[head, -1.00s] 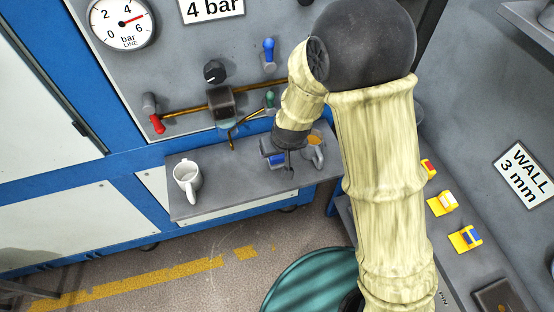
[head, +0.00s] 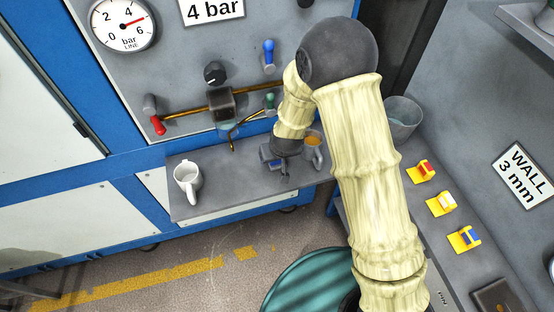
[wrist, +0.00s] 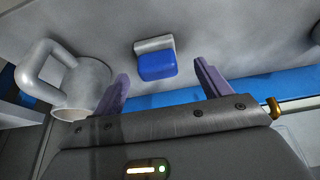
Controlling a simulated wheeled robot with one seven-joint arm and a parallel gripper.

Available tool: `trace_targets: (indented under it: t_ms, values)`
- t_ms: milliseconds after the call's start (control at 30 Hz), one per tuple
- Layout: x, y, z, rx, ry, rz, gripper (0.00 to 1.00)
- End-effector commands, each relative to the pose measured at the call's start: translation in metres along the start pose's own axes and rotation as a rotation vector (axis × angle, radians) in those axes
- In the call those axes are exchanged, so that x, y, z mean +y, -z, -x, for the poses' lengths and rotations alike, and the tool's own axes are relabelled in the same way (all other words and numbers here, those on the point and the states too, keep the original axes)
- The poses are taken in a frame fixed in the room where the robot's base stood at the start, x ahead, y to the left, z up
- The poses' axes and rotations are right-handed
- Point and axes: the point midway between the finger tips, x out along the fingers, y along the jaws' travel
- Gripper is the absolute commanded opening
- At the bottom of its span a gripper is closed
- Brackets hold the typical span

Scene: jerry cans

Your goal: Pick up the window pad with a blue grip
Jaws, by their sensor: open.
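A pad with a blue grip (wrist: 157,66) and a pale grey backing lies on the grey shelf in the wrist view. I cannot tell how much gap remains. In the head view my gripper (head: 277,164) is low over the shelf and partly hidden by my wrist.
A grey mug (wrist: 80,85) stands close left of my fingers in the wrist view. In the head view, a mug with brownish contents (head: 314,150) is right of my gripper and a white mug (head: 187,180) left. Pipes and valves (head: 221,104) are behind.

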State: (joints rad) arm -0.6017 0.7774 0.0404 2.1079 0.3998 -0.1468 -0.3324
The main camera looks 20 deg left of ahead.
Motion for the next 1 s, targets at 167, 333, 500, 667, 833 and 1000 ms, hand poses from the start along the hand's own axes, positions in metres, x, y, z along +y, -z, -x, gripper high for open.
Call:
trace_targets:
  t_ms: [167, 333, 500, 667, 833, 1000]
  values:
    - [0.003, 0.000, -0.022, -0.003, 0.001, -0.001, 0.76]
    - [0.004, 0.001, -0.037, 0.000, 0.000, -0.001, 0.76]
    - [0.003, 0.001, -0.040, 0.000, 0.000, 0.000, 0.76]
    - [0.003, 0.001, -0.040, 0.000, 0.000, 0.000, 0.76]
    - [0.003, 0.001, -0.039, 0.000, 0.000, 0.000, 0.76]
    - [0.003, 0.001, -0.039, 0.000, 0.000, 0.000, 0.57]
